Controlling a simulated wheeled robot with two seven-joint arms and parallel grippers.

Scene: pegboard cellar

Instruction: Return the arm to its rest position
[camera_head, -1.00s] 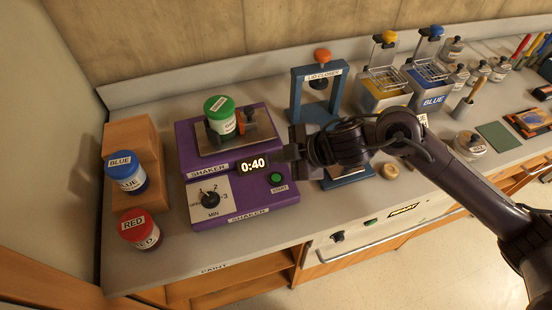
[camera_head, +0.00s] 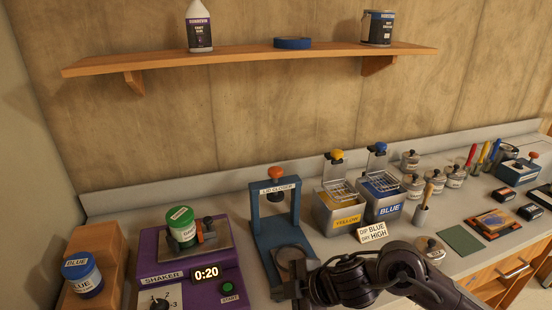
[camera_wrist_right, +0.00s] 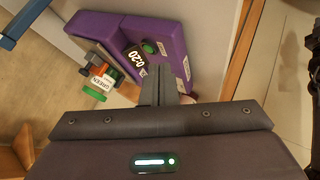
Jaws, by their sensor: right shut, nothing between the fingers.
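My right gripper (camera_head: 290,289) is shut and empty in the head view, low in front of the blue lid closer (camera_head: 256,225) and to the right of the purple shaker (camera_head: 209,295). The right arm comes in from the lower right. In the right wrist view the shut fingers (camera_wrist_right: 158,72) point toward the purple shaker (camera_wrist_right: 172,30), apart from it as far as I can tell. The shaker's display reads 0:20, and a green can (camera_head: 181,226) sits clamped on its top. My left gripper is not in view.
A blue can (camera_head: 83,275) stands on a wooden step at the left. Yellow (camera_head: 341,214) and blue (camera_head: 380,202) dip tanks stand behind a sign (camera_head: 372,232). Jars and tools stand at right. A wooden shelf (camera_head: 240,58) hangs on the wall.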

